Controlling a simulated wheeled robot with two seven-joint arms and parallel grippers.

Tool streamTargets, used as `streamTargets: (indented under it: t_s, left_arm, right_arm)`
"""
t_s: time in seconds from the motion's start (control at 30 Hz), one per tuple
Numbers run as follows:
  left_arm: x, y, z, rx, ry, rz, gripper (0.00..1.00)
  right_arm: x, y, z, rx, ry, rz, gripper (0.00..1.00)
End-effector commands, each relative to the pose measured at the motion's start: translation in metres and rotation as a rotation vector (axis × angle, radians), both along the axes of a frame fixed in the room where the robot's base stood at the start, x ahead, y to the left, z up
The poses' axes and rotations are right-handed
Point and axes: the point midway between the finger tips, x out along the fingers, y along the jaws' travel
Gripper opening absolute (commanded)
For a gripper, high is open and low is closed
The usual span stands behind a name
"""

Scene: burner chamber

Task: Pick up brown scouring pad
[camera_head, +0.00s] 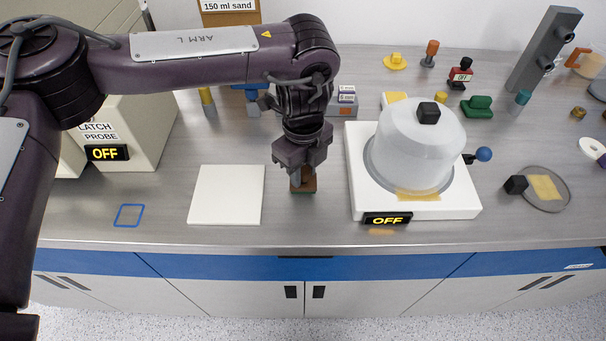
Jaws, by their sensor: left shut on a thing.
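My left gripper (302,165) comes down from above, between the white square plate and the burner base. It is shut on a brown scouring pad (303,184), which shows just below the fingers with a thin green edge at its bottom. The fingers hide the upper part of the pad. I cannot tell whether the pad touches the bench or hangs slightly above it. My right gripper is not in the view.
A white plate (226,207) lies left of the gripper. A translucent domed chamber (416,150) on a white base (455,208) stands close to its right. A blue square outline (129,215) marks the bench at left. Small objects stand behind. The bench front edge is near.

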Motion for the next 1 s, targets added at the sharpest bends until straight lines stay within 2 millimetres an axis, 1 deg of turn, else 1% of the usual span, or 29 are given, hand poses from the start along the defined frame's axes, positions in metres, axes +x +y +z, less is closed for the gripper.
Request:
streamTargets:
  t_s: [0.17, 0.3, 0.4, 0.5, 0.6, 0.7, 0.8, 1.0]
  left_arm:
    - [0.001, 0.000, 0.037, -0.002, -0.008, -0.001, 0.05]
    - [0.002, 0.000, 0.083, 0.001, -0.013, -0.001, 0.05]
    - [0.002, 0.000, 0.112, 0.001, -0.011, 0.001, 0.05]
    - [0.001, 0.000, 0.137, 0.001, -0.010, 0.001, 0.05]
    - [0.001, 0.000, 0.157, 0.001, -0.008, 0.001, 0.05]
    - [0.001, 0.000, 0.171, 0.001, -0.005, 0.001, 0.05]
    - [0.000, 0.000, 0.179, 0.001, -0.004, 0.000, 0.05]
    - [0.000, 0.000, 0.183, -0.001, -0.002, 0.000, 0.05]
  right_arm:
    - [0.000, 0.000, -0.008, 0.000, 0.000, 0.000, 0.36]
    - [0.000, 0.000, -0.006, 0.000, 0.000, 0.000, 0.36]
    - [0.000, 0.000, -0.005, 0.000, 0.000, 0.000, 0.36]
    - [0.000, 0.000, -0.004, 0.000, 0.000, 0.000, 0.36]
    - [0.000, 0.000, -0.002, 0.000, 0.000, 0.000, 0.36]
    - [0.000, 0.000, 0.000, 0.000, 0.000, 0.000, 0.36]
    - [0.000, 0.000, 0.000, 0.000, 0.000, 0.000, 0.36]
    - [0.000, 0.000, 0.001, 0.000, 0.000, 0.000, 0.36]
